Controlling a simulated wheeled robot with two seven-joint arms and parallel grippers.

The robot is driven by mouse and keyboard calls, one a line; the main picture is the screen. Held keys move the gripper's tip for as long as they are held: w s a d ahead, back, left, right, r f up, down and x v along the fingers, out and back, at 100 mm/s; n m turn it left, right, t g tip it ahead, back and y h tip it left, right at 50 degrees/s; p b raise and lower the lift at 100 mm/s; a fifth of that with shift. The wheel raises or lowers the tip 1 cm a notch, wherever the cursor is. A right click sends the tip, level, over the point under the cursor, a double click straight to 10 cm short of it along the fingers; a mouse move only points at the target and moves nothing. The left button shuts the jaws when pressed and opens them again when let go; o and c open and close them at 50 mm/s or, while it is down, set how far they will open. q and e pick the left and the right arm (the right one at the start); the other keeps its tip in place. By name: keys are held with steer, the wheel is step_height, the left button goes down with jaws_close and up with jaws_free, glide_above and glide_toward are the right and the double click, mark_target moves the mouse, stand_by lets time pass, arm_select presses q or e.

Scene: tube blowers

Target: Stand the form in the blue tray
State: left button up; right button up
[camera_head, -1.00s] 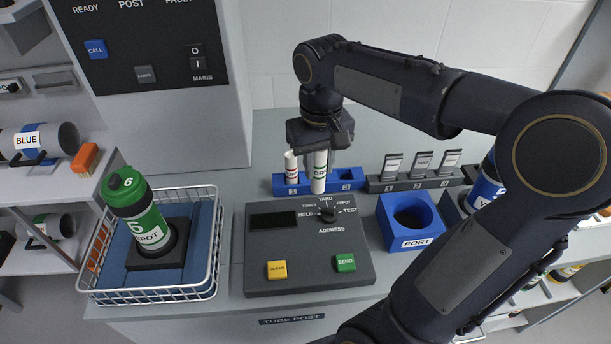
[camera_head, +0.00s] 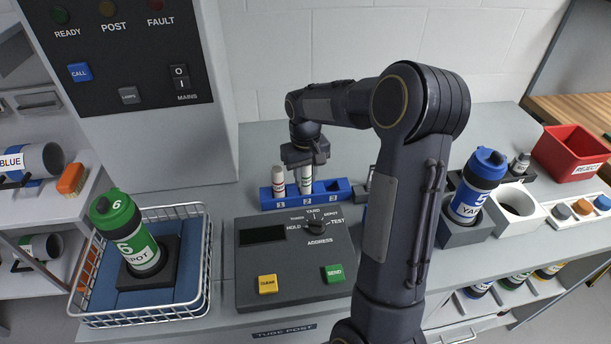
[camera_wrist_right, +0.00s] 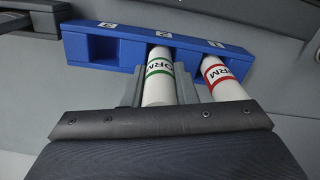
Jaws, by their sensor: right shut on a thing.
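The blue tray (camera_head: 334,195) is a narrow rack on the worktop with slots numbered 1, 2 and 3. In the right wrist view the green-lettered form (camera_wrist_right: 160,82) is between the fingers and meets the tray (camera_wrist_right: 92,50) at the middle slot. Slot 3 is empty. My left gripper is out of view.
The address console (camera_head: 290,255) is in front of the tray. A wire basket (camera_head: 205,260) with a green carrier (camera_head: 135,240) is at left. A blue carrier (camera_head: 475,185), a white holder (camera_head: 515,205) and a red reject bin (camera_head: 572,150) are at right. My right arm hides the worktop between.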

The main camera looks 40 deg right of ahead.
steer(key=shift+f, duration=0.25)
steer(key=shift+f, duration=0.2)
steer(key=o, duration=1)
steer(key=shift+c, duration=0.2)
steer(key=shift+r, duration=0.15)
